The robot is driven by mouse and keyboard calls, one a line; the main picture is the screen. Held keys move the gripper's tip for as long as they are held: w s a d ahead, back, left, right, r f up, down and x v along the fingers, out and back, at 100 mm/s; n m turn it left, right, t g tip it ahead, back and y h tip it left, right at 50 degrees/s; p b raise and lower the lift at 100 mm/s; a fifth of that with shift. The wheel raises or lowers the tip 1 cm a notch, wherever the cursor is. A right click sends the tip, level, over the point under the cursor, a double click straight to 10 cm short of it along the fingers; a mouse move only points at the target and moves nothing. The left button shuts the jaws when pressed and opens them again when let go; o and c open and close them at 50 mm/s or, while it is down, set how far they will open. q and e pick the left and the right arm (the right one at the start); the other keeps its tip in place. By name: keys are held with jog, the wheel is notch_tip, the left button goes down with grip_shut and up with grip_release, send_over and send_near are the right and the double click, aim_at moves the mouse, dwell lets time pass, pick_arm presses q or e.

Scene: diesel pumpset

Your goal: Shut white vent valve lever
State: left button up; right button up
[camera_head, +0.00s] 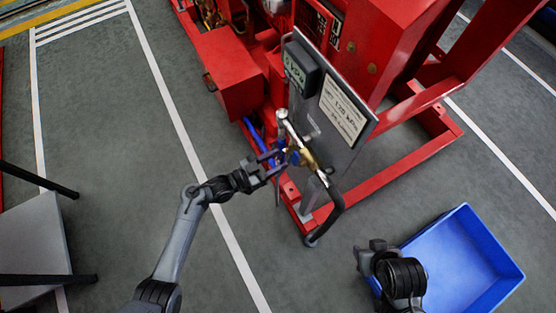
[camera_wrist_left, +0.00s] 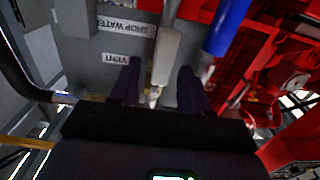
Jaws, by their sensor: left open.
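The white vent valve lever (camera_wrist_left: 167,55) shows in the left wrist view as a pale bar between my left gripper's two dark fingers, below a "VENT" label (camera_wrist_left: 115,58). My left gripper (camera_wrist_left: 160,88) is open around the lever's line; I cannot tell whether either finger touches it. In the head view my left gripper (camera_head: 280,168) is at the brass valve piping (camera_head: 306,159) beside the grey panel, and the fingers partly hide the valve area. My right gripper (camera_head: 376,250) is low on the right; its jaws are not clear.
A blue lever (camera_wrist_left: 228,25) stands close to the right of the white one. The grey panel (camera_head: 342,117), black hose (camera_head: 334,213) and red pumpset frame (camera_head: 426,150) crowd the valve. A blue crate (camera_head: 505,265) is at lower right.

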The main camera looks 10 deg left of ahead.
pick_arm(q)
jog(key=shift+w+d, duration=0.25)
jog(key=shift+d, duration=0.15)
grip_shut()
